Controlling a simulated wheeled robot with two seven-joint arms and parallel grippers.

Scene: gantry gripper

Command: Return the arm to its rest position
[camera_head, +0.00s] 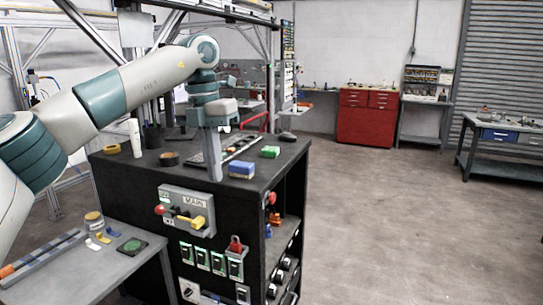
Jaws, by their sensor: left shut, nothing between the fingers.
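My left arm (130,85) comes in from the left, rises and bends down at the wrist in the head view. My left gripper (215,177) points straight down near the front edge of the black cabinet's top. Its fingers are shut with nothing between them. Whether the tips touch the cabinet cannot be told. My right gripper is out of view.
A grey side table (92,267) stands front left. The floor at right is clear.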

